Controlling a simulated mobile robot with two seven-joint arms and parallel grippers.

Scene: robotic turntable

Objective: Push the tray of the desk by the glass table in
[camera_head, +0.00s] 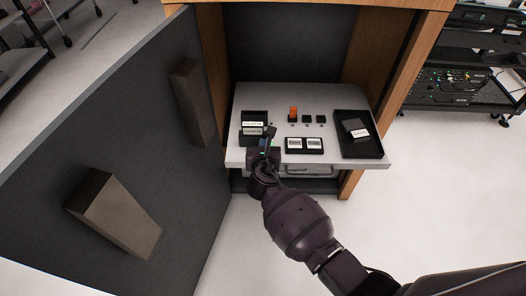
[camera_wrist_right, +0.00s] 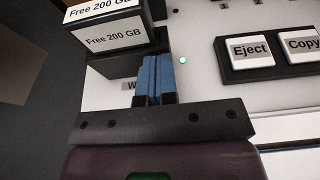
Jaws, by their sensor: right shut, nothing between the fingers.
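The tray (camera_head: 344,90) is a light grey slab pulled out of the wooden desk (camera_head: 384,66) in the head view. It carries black boxes and buttons. My right gripper (camera_head: 268,136) is over the tray's front left part, its fingers shut with nothing between them. In the right wrist view the shut blue fingertips (camera_wrist_right: 155,72) are just in front of a black box labelled "Free 200 GB" (camera_wrist_right: 112,38). I cannot tell whether they touch it. The "Eject" button (camera_wrist_right: 251,50) is to their right. My left gripper is not in view.
A dark open door (camera_head: 110,130) with two blocky handles stands to the left of the desk. A black bin (camera_head: 360,148) sits on the tray's right side. A metal drawer handle (camera_head: 310,170) shows under the tray. A black equipment rack (camera_head: 465,85) is at the right; floor is clear in front of it.

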